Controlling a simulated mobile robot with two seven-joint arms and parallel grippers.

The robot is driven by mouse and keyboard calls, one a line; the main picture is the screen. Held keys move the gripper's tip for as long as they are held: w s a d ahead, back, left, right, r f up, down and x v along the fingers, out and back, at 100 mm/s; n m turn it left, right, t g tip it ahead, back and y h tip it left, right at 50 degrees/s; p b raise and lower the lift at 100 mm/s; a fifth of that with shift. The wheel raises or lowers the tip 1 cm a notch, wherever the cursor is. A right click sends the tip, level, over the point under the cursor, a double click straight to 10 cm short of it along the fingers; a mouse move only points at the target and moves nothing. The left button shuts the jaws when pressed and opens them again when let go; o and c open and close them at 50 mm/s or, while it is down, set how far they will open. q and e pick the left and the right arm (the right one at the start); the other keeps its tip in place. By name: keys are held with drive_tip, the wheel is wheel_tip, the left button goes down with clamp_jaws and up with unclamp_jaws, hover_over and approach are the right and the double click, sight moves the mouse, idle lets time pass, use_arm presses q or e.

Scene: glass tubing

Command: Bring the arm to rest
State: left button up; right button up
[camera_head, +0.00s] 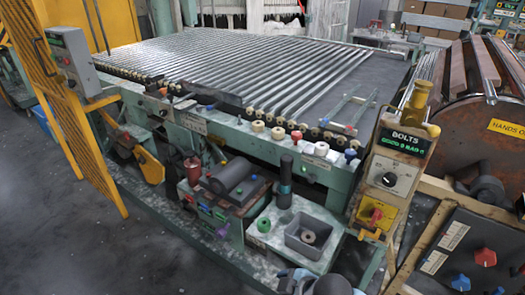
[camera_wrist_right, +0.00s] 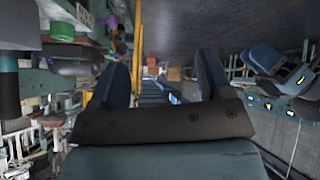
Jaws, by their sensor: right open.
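My right gripper (camera_wrist_right: 162,75) shows in the right wrist view, with its two blue-grey fingers spread wide apart. It is open, and nothing is held between the fingers. A blue-grey and dark part, probably of my own arm, shows at the bottom edge of the head view; no fingers can be made out there. My left gripper is not in view.
A green-framed machine bed (camera_head: 300,160) with rows of glass tubes (camera_head: 250,75) fills the middle. A grey bin (camera_head: 309,236) stands on its front shelf. A control post (camera_head: 395,180) and a rusty drum (camera_head: 485,130) are at right. Grey floor (camera_head: 70,240) is clear at lower left.

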drive_tip(key=s+d+f+m+t+h, duration=0.2)
drive_tip(key=s+d+f+m+t, duration=0.1)
drive_tip(key=s+d+m, duration=0.3)
drive_tip(key=s+d+f+m+t+h, duration=0.2)
drive_tip(key=s+d+f+m+t, duration=0.1)
drive_tip(key=s+d+m, duration=0.4)
use_arm(q)
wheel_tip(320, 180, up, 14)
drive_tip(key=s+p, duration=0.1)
drive_tip(key=p, duration=1.6)
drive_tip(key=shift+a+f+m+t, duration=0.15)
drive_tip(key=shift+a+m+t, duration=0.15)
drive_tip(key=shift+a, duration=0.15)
use_arm(e)
wheel_tip(320, 180, up, 14)
drive_tip(key=w+d+n, duration=0.1)
drive_tip(key=d, duration=0.1)
drive_tip(key=shift+w+d, duration=0.2)
drive_tip(key=shift+w, duration=0.05)
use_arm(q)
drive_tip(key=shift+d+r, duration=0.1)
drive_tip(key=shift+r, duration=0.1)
